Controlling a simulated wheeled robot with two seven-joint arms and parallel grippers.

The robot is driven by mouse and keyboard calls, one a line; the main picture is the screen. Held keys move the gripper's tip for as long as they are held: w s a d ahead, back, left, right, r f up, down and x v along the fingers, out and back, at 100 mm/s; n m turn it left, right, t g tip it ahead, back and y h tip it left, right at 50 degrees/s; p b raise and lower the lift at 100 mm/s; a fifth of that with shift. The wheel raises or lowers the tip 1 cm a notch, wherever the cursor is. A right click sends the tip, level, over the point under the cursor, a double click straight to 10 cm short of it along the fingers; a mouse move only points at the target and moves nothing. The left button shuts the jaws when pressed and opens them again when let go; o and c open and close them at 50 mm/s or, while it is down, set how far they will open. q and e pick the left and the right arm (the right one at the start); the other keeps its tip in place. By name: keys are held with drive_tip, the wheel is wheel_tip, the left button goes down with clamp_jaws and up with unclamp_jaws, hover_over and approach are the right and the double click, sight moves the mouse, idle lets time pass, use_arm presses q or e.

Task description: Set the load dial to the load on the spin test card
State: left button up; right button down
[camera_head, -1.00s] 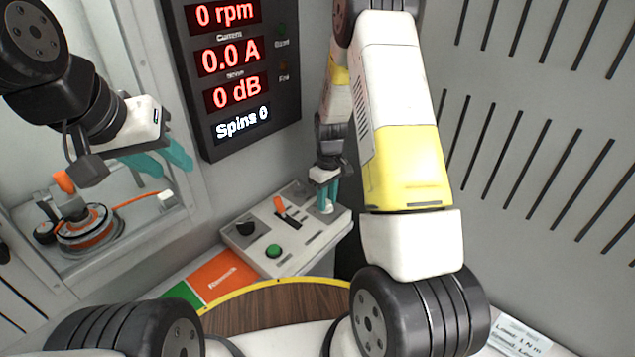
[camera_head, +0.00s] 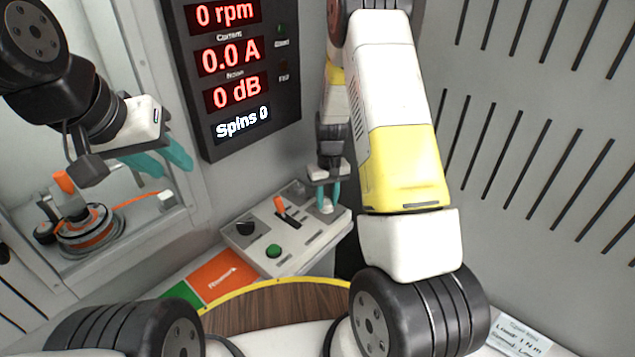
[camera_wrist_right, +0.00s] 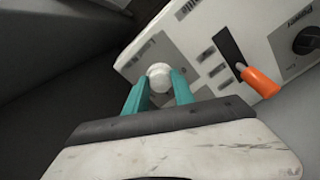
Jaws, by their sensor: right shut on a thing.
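The control panel (camera_head: 262,250) carries a white round knob (camera_wrist_right: 158,74) at its right end, an orange lever (camera_head: 280,206), a black dial (camera_head: 245,228) and a green button (camera_head: 273,250). My right gripper (camera_head: 325,205) points down at the knob. In the right wrist view its teal fingers (camera_wrist_right: 159,88) sit on either side of the knob, shut on it. The knob's pointer and scale cannot be made out. The spin test card (camera_head: 520,338) lies at the bottom right, partly cut off; a line appears to read 1 N m. My left gripper (camera_head: 175,167) is open and empty.
A dark display (camera_head: 235,75) on the wall reads 0 rpm, 0.0 A, 0 dB and Spins 0. The motor (camera_head: 85,230) with orange parts stands at the left. An orange and green mat (camera_head: 222,277) and a wooden round top (camera_head: 275,308) lie in front of the panel.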

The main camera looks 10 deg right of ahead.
sight(327, 202)
drive_tip(key=shift+m, duration=1.2)
drive_tip(key=c, duration=1.1)
unclamp_jaws()
drive_tip(key=shift+o, duration=0.2)
wheel_tip(327, 202, up, 8)
drive_tip(key=shift+f, duration=0.1)
